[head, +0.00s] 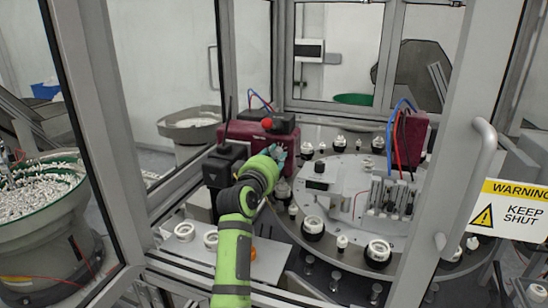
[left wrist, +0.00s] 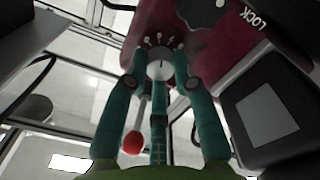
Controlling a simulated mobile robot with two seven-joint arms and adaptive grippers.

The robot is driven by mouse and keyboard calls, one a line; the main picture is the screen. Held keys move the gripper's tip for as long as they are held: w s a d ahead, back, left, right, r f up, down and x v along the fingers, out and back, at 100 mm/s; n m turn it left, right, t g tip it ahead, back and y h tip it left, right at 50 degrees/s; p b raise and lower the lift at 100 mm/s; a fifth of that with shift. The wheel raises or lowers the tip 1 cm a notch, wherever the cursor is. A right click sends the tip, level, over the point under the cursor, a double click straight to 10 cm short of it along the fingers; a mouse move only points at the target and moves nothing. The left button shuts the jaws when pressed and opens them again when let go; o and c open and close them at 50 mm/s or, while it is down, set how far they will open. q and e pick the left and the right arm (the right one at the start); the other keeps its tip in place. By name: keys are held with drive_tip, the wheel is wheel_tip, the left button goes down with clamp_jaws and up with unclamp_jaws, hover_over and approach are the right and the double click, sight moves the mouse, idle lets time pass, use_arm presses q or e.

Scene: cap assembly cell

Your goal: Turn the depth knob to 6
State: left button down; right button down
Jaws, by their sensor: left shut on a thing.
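The depth knob (left wrist: 159,65) is a small pale round knob on a dark red housing, in the upper middle of the left wrist view. A short dark line marks its face. Small pale marks ring its top edge, too small to read. My left gripper (left wrist: 158,80) has its teal fingers closed around this knob. In the head view my left gripper (head: 279,152) is at the front of the dark red housing (head: 240,131), and the knob itself is hidden there. My right gripper is not in view.
A black knob (left wrist: 203,12) marked LOCK sits beside the depth knob. A red ball (left wrist: 133,142) shows at lower left, and a grey panel (left wrist: 267,114) at right. A rotary table (head: 335,240) with white-and-black parts stands to the right. A grey door frame (head: 452,160) is at right.

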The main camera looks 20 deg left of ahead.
use_arm(q)
drive_tip(key=shift+n, duration=0.8)
drive_tip(key=c, duration=1)
unclamp_jaws()
